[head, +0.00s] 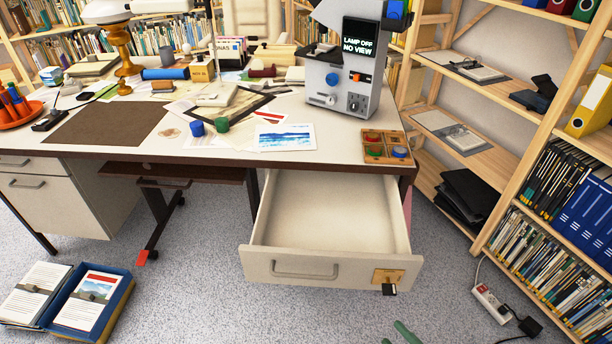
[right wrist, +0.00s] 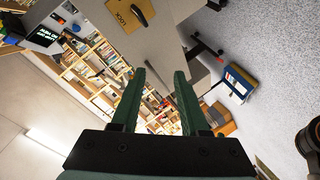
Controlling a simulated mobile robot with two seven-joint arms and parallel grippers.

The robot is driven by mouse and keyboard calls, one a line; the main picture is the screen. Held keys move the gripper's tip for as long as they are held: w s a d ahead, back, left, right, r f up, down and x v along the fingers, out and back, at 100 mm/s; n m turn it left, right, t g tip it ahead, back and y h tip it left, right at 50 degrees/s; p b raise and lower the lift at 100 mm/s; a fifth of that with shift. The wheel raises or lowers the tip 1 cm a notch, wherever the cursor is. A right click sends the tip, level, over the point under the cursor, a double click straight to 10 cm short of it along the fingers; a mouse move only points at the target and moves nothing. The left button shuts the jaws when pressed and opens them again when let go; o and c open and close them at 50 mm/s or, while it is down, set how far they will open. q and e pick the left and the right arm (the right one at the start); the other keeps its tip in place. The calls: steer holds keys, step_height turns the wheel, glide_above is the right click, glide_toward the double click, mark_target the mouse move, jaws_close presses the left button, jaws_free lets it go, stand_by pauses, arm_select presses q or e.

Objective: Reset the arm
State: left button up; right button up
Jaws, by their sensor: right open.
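My right gripper (head: 396,334) shows only as green fingertips at the bottom edge of the head view, over the carpet in front of the open drawer. In the right wrist view its two green fingers (right wrist: 160,74) stand apart with nothing between them. The drawer (head: 320,268) is pulled out and its visible interior is empty. Its brass lock plate (head: 389,275) has a black piece hanging at it; the plate also shows in the right wrist view (right wrist: 124,18), apart from the fingers. My left gripper is in neither view.
The desk (head: 225,150) holds a grey viewer (head: 340,85) reading "LAMP OFF NO VIEW", a blue landscape print (head: 285,137) and a wooden tray (head: 372,134). Shelves stand at right, with a power strip (head: 490,303) on the floor. An open blue box (head: 110,318) lies at lower left.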

steer(key=s+a+f+m+g+h, duration=0.25)
steer(key=a+m+g, duration=0.35)
steer(key=m, duration=0.6)
arm_select(q)
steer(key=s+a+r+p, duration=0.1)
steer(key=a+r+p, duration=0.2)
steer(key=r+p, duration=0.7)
steer(key=p, duration=0.4)
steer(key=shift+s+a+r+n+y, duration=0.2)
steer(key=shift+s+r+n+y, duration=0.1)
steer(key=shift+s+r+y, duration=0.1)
arm_select(e)
step_height(320, 180, up, 10)
steer(key=s+d+t, duration=0.1)
steer(key=s+d, duration=0.1)
steer(key=shift+f+m+h, duration=0.2)
steer(key=shift+m+h, duration=0.15)
steer(key=shift+m, duration=0.05)
